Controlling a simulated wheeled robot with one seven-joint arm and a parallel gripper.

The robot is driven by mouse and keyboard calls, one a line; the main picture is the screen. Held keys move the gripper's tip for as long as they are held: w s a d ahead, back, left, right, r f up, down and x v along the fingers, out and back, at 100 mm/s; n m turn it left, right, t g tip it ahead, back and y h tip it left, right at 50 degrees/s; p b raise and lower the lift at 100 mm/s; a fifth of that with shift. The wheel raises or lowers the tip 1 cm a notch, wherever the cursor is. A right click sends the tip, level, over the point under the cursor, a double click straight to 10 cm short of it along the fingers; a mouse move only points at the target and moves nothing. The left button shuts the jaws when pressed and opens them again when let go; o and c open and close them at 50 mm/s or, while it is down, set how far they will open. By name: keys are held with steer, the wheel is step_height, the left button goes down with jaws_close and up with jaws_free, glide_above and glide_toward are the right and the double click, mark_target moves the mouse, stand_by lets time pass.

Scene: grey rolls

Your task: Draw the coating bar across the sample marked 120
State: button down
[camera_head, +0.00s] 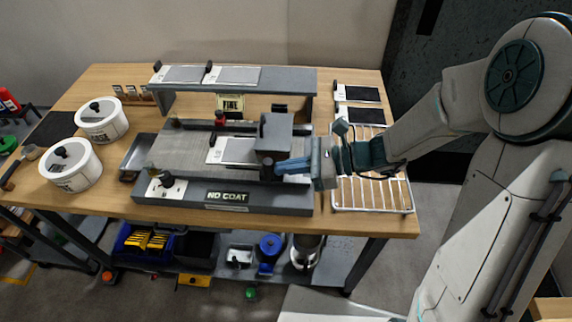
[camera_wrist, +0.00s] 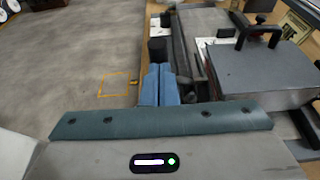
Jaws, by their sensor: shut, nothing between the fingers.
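The grey coating machine (camera_head: 160,205) lies on the wooden table with a front plate reading "NO COAT". A white sample sheet (camera_head: 231,150) lies on its bed; I cannot read a 120 marking on it. A grey block (camera_head: 275,132) stands over the bed at the sheet's right side; it shows with a black handle in the wrist view (camera_wrist: 262,68). I cannot tell which part is the coating bar. My gripper (camera_head: 278,167) is shut and empty over the machine's front right. Its blue fingertips (camera_wrist: 157,68) are close to a black knob (camera_wrist: 157,48); contact is unclear.
A raised grey shelf (camera_head: 300,80) behind holds sample sheets above a "FINE" sign (camera_head: 231,103). A wire rack (camera_head: 372,190) stands at the right, with dark panels (camera_head: 360,94) beyond it.

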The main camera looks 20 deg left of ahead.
steer(key=shift+s+a+b, duration=1.1)
steer(key=shift+s+a, duration=0.45)
steer(key=shift+a, duration=4.7)
steer(key=shift+w+d+p, duration=0.2)
steer(key=shift+w+d, duration=0.05)
steer(key=shift+d, duration=0.75)
steer(key=shift+w+d+p, duration=0.2)
steer(key=shift+w+d, duration=0.05)
steer(key=shift+d, duration=0.7)
